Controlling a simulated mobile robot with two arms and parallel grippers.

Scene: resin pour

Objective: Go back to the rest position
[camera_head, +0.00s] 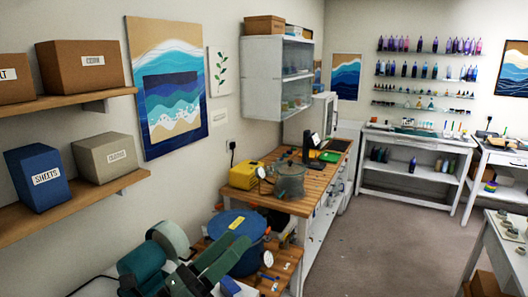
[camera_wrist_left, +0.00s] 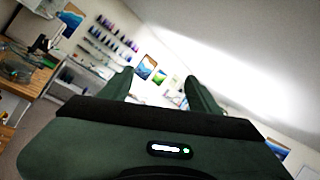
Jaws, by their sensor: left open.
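My left gripper (camera_head: 222,252) is dark green and low in the head view, in front of a blue-lidded drum (camera_head: 238,226). In the left wrist view my left gripper (camera_wrist_left: 158,78) has its two fingers apart with nothing between them. It points up and out into the room, towards the far shelves and wall pictures. My right gripper does not show in either view.
A wooden bench (camera_head: 292,205) carries a yellow device (camera_head: 244,175) and a grey pot (camera_head: 289,180) beyond the drum. Wall shelves (camera_head: 70,102) with boxes are on the left. Floor (camera_head: 375,240) is clear in the middle. A white table (camera_head: 492,240) stands at right.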

